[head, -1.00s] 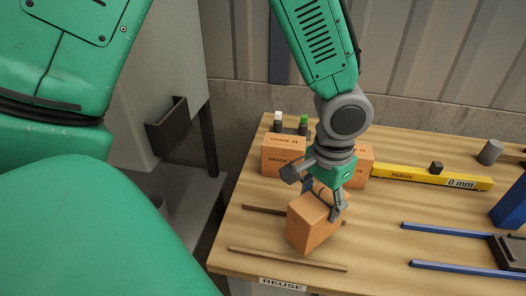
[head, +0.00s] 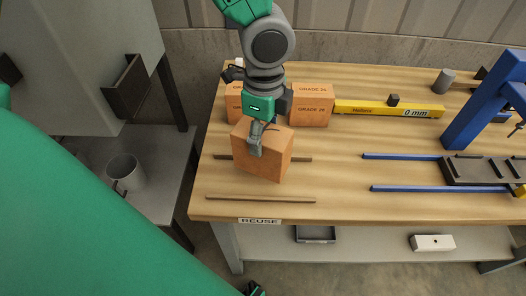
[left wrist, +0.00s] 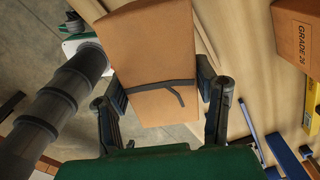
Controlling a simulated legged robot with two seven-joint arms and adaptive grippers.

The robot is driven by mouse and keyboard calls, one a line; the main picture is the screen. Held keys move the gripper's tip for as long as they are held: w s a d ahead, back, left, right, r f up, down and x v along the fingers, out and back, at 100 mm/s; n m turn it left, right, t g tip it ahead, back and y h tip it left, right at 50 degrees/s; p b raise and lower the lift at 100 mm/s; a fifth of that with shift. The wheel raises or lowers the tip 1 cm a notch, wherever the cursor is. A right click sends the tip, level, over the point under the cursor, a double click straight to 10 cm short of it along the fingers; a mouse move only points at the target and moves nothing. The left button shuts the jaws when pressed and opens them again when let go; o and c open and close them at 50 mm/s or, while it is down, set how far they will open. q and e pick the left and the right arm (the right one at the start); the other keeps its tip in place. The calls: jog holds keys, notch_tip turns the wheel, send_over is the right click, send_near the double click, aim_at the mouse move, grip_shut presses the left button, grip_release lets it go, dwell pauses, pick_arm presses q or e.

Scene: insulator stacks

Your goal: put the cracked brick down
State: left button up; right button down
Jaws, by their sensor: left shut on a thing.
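The cracked brick (head: 262,158) is an orange block with a dark jagged line (left wrist: 160,86) across the face seen in the left wrist view. My left gripper (head: 258,137) is shut on it from above, one finger on each side in the left wrist view (left wrist: 165,92). In the head view the brick covers part of the rear of two thin wooden strips (head: 222,156), and its lower edge lies between that strip and the front strip (head: 260,199). I cannot tell whether its underside touches anything. My right gripper is not in view.
Orange bricks marked GRADE 26 (head: 312,105) stand just behind, with a yellow level (head: 388,109) to their right. Blue rails (head: 440,189) and a blue frame (head: 480,115) are at the right. A REUSE label (head: 260,221) marks the front edge. The wood (head: 340,180) between strips and rails is clear.

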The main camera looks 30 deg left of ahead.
pick_arm(q)
jog(key=f, duration=0.2)
jog(key=shift+d+f, duration=0.2)
jog(key=shift+f, duration=0.1)
jog(key=f, duration=0.1)
jog(key=f+b, duration=0.1)
jog(key=f, duration=0.1)
jog(key=shift+a+f, duration=0.1)
jog(key=shift+a, duration=0.25)
jog(key=shift+f, duration=0.1)
jog(key=o, duration=1.7)
jog(key=shift+d, duration=0.15)
